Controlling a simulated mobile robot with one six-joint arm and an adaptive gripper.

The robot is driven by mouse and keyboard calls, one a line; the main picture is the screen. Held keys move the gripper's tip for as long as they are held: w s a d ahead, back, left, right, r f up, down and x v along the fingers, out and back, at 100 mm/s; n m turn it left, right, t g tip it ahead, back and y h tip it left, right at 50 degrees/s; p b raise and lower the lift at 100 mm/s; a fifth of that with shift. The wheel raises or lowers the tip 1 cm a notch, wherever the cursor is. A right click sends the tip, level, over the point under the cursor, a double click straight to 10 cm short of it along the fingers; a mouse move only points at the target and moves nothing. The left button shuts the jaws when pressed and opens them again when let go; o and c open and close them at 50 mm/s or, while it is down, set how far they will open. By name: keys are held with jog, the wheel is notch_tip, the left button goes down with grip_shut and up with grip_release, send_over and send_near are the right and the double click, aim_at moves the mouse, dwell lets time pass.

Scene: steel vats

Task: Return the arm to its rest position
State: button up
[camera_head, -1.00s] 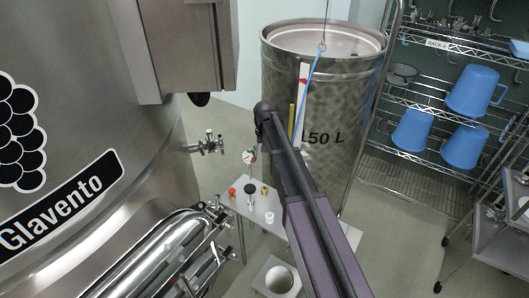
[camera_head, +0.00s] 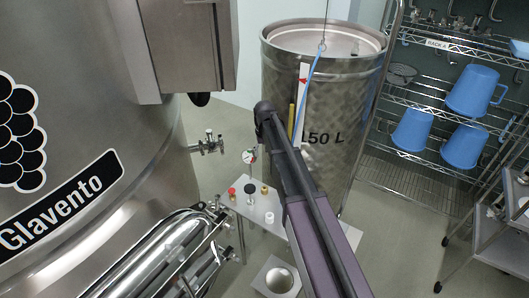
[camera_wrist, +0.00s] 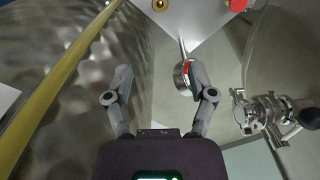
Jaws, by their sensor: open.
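My arm reaches up from the bottom of the head view toward the steel 150 L vat (camera_head: 350,85), and its far end covers part of the vat's left side. My gripper (camera_wrist: 160,75) shows in the wrist view with its two fingers spread wide and nothing held between them. Beyond the right finger is a small round gauge (camera_wrist: 184,78) on a thin stem, partly covered by that finger. The gauge also shows in the head view (camera_head: 249,157). The gripper's fingers cannot be made out in the head view.
A large Glavento tank (camera_head: 90,110) fills the left, with a valve (camera_head: 208,144) on its side. A small plate with coloured knobs (camera_head: 262,208) lies left of my arm. A wire rack (camera_head: 440,110) with blue jugs stands right. The floor (camera_head: 400,225) right of my arm is clear.

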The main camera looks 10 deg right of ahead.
jog(key=s+d, duration=0.4)
jog(key=s, duration=0.9)
jog(key=s+d+m, duration=0.1)
jog(key=s+d, duration=0.3)
jog(key=s, duration=0.9)
